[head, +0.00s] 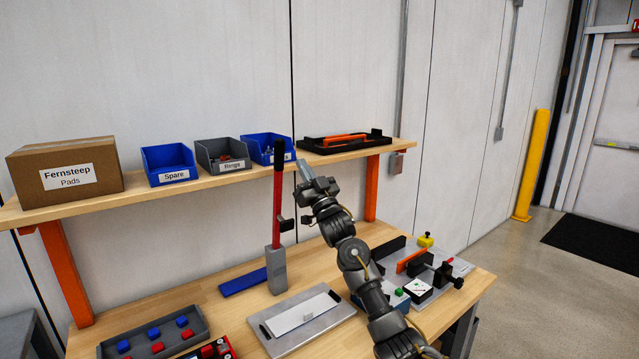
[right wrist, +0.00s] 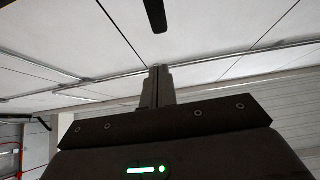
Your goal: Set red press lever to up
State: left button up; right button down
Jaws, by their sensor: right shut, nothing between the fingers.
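The red press lever (head: 277,205) stands nearly upright on its grey base (head: 276,270) on the bench. In the right wrist view the end of a black bar, likely this handle (right wrist: 155,15), shows at the top, ahead of the fingers. My right gripper (head: 302,166) is raised just right of the handle, apart from it in the picture. Its fingers also show in the right wrist view (right wrist: 157,84), closed together with nothing between them. My left gripper is not in view.
A shelf (head: 225,181) behind the lever carries a cardboard box (head: 65,180), several bins and a black tray (head: 345,141). On the bench (head: 190,297) are a grey plate (head: 278,340), a part tray (head: 150,335) and a fixture (head: 420,265) on the right.

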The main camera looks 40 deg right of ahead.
jog(key=s, duration=0.1)
jog(key=s+a+f+b, duration=0.1)
jog(key=s, duration=0.1)
jog(key=s+b, duration=0.1)
jog(key=s, duration=0.1)
jog(key=shift+s+a+f, duration=0.15)
jog(key=shift+a+f, duration=0.15)
jog(key=shift+a, duration=0.05)
